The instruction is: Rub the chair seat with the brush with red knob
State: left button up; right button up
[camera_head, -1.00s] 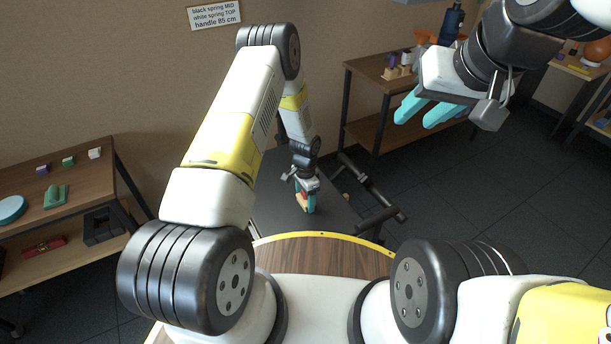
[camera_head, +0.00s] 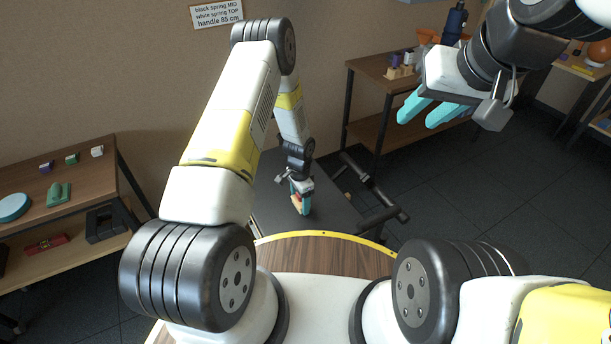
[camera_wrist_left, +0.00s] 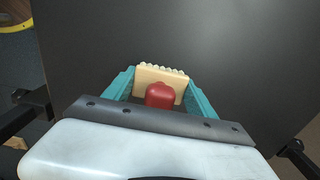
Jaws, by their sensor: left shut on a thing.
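The brush with red knob shows in the left wrist view as a tan block (camera_wrist_left: 158,80) with pale bristles along its far edge and a red knob (camera_wrist_left: 160,95) on top. My left gripper (camera_head: 301,205) is shut on the brush, its teal fingers on either side of the block. The chair seat (camera_head: 265,205) is a flat dark surface below the left gripper; it fills much of the left wrist view (camera_wrist_left: 235,50). The brush is low over the seat; I cannot tell whether the bristles touch it. My right gripper (camera_head: 432,110) is raised at upper right, its teal fingers apart and empty.
A black bar frame (camera_head: 372,190) stands along the seat's right side. A wooden shelf (camera_head: 80,165) with small items is at left, and another shelf (camera_head: 365,68) stands at the back right. A rounded wooden top with yellow edge (camera_head: 325,255) lies in front.

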pick_arm(q)
jog(key=shift+w+d+f, duration=0.1)
jog(key=shift+w+d, duration=0.3)
jog(key=shift+d, duration=0.3)
jog(key=shift+w+d, duration=0.4)
jog(key=shift+d, duration=0.25)
jog(key=shift+s+a+r, duration=0.2)
jog(key=shift+s+a, duration=0.2)
jog(key=shift+a, duration=0.35)
jog(key=shift+s+a+f, duration=0.2)
jog(key=shift+s+a, duration=0.25)
jog(key=shift+a, duration=0.25)
jog(key=shift+w+d+r, duration=0.1)
jog(key=shift+w+d, duration=0.35)
jog(key=shift+d, duration=0.25)
jog(key=shift+w+d, duration=0.45)
jog(key=shift+d, duration=0.25)
jog(key=shift+r, duration=3.05)
jog(key=shift+a, duration=0.1)
